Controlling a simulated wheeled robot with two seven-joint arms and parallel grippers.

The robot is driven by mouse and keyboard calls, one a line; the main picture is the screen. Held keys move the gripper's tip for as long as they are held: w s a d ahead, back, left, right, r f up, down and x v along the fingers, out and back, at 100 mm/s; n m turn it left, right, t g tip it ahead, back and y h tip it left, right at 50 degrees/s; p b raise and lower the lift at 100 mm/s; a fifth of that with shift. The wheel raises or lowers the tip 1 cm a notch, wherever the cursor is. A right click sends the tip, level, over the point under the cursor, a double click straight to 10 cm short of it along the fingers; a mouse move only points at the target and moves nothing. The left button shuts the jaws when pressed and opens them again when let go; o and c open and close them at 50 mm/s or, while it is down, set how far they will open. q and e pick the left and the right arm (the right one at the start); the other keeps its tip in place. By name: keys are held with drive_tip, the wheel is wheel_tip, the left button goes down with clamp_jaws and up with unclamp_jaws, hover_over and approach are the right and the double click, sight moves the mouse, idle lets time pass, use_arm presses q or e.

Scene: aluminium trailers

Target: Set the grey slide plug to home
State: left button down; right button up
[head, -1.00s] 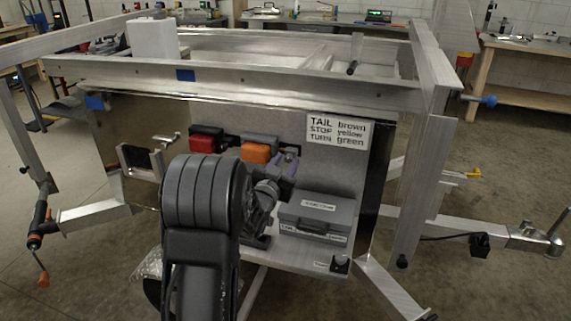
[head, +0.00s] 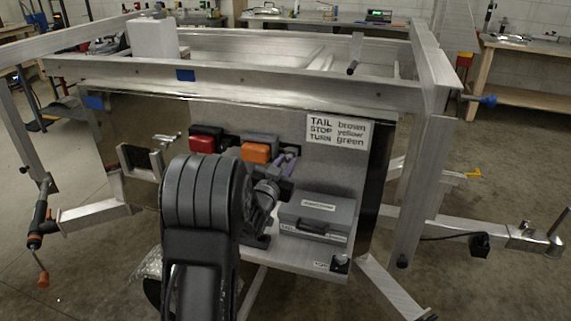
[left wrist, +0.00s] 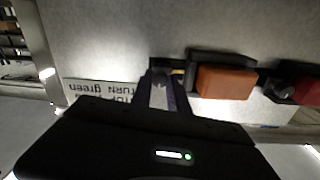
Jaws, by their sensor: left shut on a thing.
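My left gripper (head: 287,163) is at the trailer's upright panel, just right of the orange block (head: 256,152). In the left wrist view its two dark fingers (left wrist: 163,95) are shut on a light grey piece, which looks like the grey slide plug (left wrist: 158,97). The plug is mostly covered by the fingers, and in the head view I cannot make it out. A dark housing with a bit of yellow (left wrist: 178,68) shows just behind the fingertips. How far the plug sits in it cannot be told. My right gripper is not in view.
A red block (head: 203,143) is left of the orange one. A label with TAIL, STOP, TURN (head: 338,131) is to the upper right. A grey case (head: 316,216) stands on the ledge below. The trailer's front rail (head: 240,95) runs above the panel.

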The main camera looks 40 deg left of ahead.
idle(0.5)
use_arm(q)
drive_tip(key=a+b, duration=0.1)
drive_tip(key=s+a, duration=0.1)
drive_tip(key=shift+a+b, duration=0.4)
drive_tip(key=c, duration=1.3)
unclamp_jaws()
drive_tip(key=shift+o, duration=0.2)
drive_tip(key=shift+a, duration=0.1)
